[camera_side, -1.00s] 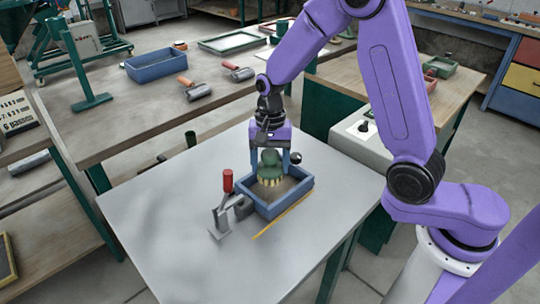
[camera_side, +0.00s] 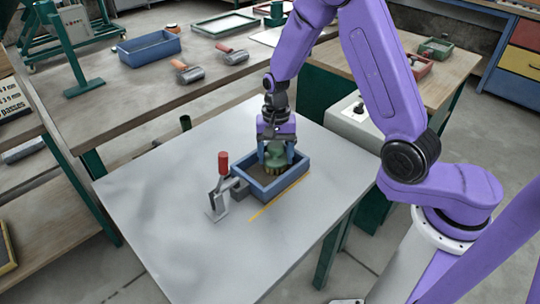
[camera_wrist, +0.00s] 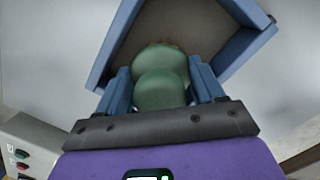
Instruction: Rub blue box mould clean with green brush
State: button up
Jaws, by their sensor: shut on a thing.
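The blue box mould (camera_side: 283,188) sits on the grey table, open side up, with a grey-brown inside floor. My gripper (camera_side: 276,156) is shut on the green brush (camera_side: 275,153), pointing down at the mould. The brush's yellowish bristles (camera_side: 272,169) are down inside the mould, towards its far side. I cannot tell whether they touch the floor. In the wrist view the green brush handle (camera_wrist: 160,85) is between the two blue fingers, and the mould (camera_wrist: 252,49) shows beyond it.
A clamp with a red handle (camera_side: 223,162) stands at the mould's left side. A yellow line (camera_side: 280,196) runs along the mould's front. The grey table (camera_side: 150,220) is clear at left and front. A control box (camera_side: 352,125) stands behind right.

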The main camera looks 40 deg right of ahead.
jog(key=shift+a, duration=1.9)
notch_tip(320, 180, up, 8)
jog(key=shift+d+r, duration=0.1)
jog(key=shift+d, duration=0.05)
